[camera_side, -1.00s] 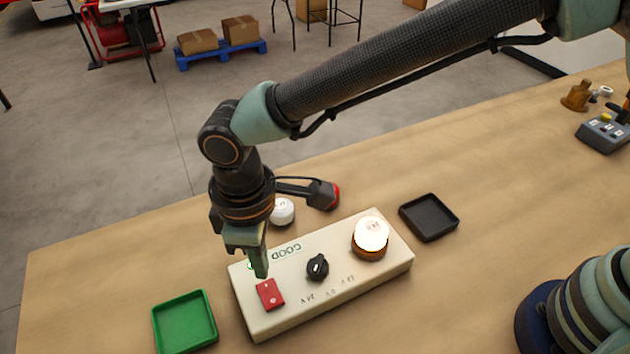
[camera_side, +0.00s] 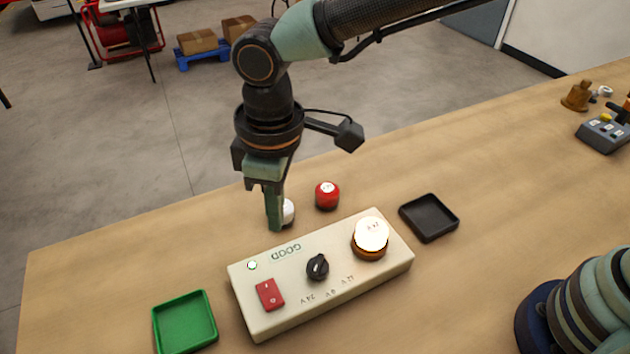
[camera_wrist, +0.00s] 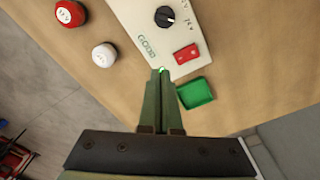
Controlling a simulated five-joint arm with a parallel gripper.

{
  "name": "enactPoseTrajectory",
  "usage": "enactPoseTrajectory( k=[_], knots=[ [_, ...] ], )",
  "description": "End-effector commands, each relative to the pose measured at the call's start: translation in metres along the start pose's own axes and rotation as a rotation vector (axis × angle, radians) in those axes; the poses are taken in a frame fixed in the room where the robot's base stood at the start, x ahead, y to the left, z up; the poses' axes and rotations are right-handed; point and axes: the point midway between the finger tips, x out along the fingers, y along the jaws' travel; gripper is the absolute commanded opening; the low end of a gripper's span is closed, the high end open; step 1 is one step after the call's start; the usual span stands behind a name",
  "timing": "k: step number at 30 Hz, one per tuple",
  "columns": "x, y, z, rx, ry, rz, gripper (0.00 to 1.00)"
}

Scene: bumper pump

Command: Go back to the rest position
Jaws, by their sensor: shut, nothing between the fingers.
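My gripper (camera_side: 274,226) is shut and empty. In the side view it is raised above the table, in front of the white round object, and its tips show just behind the control box's far edge. The cream control box (camera_side: 338,296) has a red rocker switch (camera_side: 269,294), a black knob (camera_side: 317,267) and a brightly lit round lamp (camera_side: 371,236). A small light (camera_side: 252,265) by the word GOOD glows. In the wrist view the shut fingers (camera_wrist: 162,74) overlap the box's edge near that word.
A green tray (camera_side: 153,331) lies left of the box and a black tray (camera_side: 404,226) right of it. A red round object (camera_side: 327,196) and a white one (camera_side: 289,209) stand behind the box. A grey button unit (camera_side: 604,134) and a brass piece (camera_side: 577,96) are at the far right.

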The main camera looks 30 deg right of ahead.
Motion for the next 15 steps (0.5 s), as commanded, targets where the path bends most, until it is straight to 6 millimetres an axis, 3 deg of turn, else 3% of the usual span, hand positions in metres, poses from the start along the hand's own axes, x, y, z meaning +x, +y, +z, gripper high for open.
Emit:
enactPoseTrajectory(
  k=[1, 6, 15],
  knots=[
    [-0.016, 0.022, 0.01, 0.055, 0.027, 0.006, 0.0],
    [-0.057, 0.082, 0.054, 0.229, 0.106, 0.031, 0.0],
    [-0.103, 0.152, 0.156, 0.528, 0.241, 0.101, 0.0]
  ],
)
